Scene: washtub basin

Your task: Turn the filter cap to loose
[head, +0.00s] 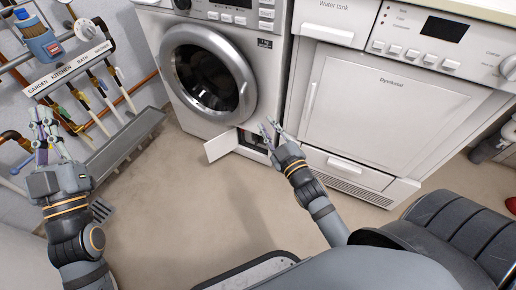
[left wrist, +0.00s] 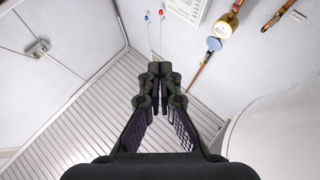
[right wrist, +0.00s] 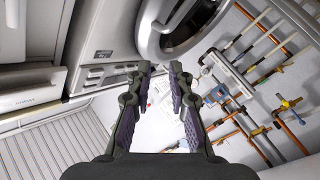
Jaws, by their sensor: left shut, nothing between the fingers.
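The washing machine (head: 250,102) has a small service flap (head: 221,146) swung open at its lower front. The filter recess (head: 250,138) beside the flap is dark and partly behind my right gripper, so I cannot make out the filter cap clearly. My right gripper (head: 271,127) is in front of the recess, at its upper right. Its fingers are apart with nothing between them in the right wrist view (right wrist: 161,70). My left gripper (head: 46,122) is at the far left near the pipes, away from the washer. It is shut and empty in the left wrist view (left wrist: 160,72).
The dryer (head: 385,110) stands to the right of the washer. A labelled valve panel (head: 68,70) and a grey trough (head: 125,140) are on the left. The beige floor (head: 190,215) before the washer is clear.

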